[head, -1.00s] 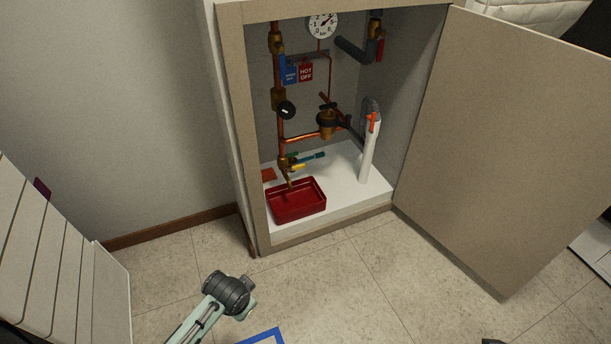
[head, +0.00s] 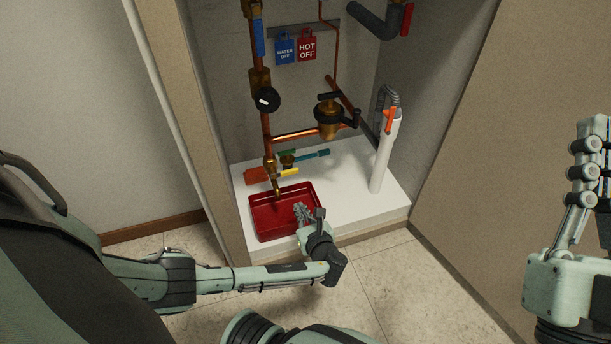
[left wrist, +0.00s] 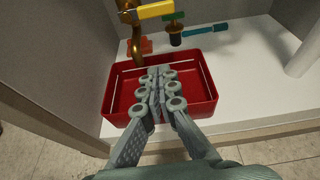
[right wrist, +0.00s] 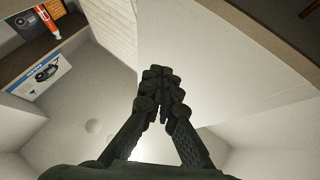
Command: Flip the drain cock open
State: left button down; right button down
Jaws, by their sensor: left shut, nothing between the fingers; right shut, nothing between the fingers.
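The drain cock (head: 270,167) is a small brass valve low on the copper pipe. Its spout points down over the red tray (head: 253,213). Its yellow lever (head: 289,172) sticks out to the right, and this lever also shows at the top of the left wrist view (left wrist: 155,11). My left gripper (head: 301,210) is shut and empty over the tray, in front of and below the lever, apart from it. In the left wrist view its fingertips (left wrist: 156,72) are closed together below the brass spout (left wrist: 137,52). My right gripper (head: 598,128) is shut and empty, raised by the open cabinet door.
A green-handled valve (head: 287,155) and a teal tool-like piece (head: 314,155) are close behind the lever. A white pipe (head: 385,155) with an orange clip stands to the right on the white base (head: 350,195). The cabinet's left frame (head: 190,120) borders the opening.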

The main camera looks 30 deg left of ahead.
pick_arm(q)
jog(key=shift+w+r+t, duration=0.15)
jog(key=shift+w+t, duration=0.15)
pick_arm(e)
jog(key=shift+s+r, duration=0.2)
jog(key=shift+r, duration=0.2)
pick_arm(q)
jog(key=shift+a, duration=0.1)
